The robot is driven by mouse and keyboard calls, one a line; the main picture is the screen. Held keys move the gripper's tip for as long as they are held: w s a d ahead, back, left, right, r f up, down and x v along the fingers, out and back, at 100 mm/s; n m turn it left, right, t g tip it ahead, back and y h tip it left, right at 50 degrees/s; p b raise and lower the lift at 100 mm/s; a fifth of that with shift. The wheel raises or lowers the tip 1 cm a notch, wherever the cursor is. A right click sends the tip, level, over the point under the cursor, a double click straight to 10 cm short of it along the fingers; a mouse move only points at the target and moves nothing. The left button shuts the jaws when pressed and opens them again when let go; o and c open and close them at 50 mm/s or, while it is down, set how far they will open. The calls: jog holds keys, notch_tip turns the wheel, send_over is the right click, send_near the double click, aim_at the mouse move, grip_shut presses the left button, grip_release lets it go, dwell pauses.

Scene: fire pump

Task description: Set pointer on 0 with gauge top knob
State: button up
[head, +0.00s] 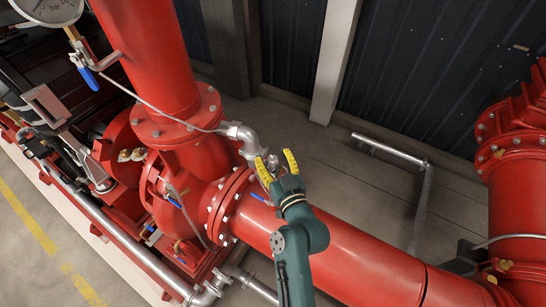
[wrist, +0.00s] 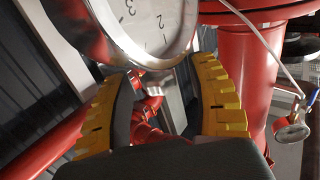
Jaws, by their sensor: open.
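My gripper (head: 277,160) is open, with its two yellow-padded fingers apart, above the red horizontal pipe in the head view. In the wrist view my gripper (wrist: 163,68) has a finger on each side, with nothing held between them. A large round gauge (wrist: 145,22) with a white dial and silver rim is cut off at the top of that view, just beyond the fingertips. Its numbers look turned over. I cannot make out its pointer or top knob. The head view shows a gauge marked bar (head: 47,10) at the top left, also cut off; I cannot tell if it is the same one.
A thick red vertical pipe (head: 150,50) stands left of my gripper, and a long red pipe (head: 355,260) runs below it. A silver elbow (head: 243,138) is close by. A smaller gauge (wrist: 293,130) is at the wrist view's right. Floor behind the gripper is fairly clear.

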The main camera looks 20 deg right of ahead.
grip_shut()
jog(key=shift+f+y+b, duration=0.3)
jog(key=shift+f+b, duration=0.1)
jog(key=shift+b, duration=0.8)
jog(key=shift+r+n+b, duration=0.1)
jog(key=shift+n+b, duration=0.2)
jog(key=shift+b, duration=0.6)
jog(key=shift+r+y, duration=0.25)
jog(key=shift+y, duration=0.15)
grip_release()
jog(key=shift+s, duration=0.15)
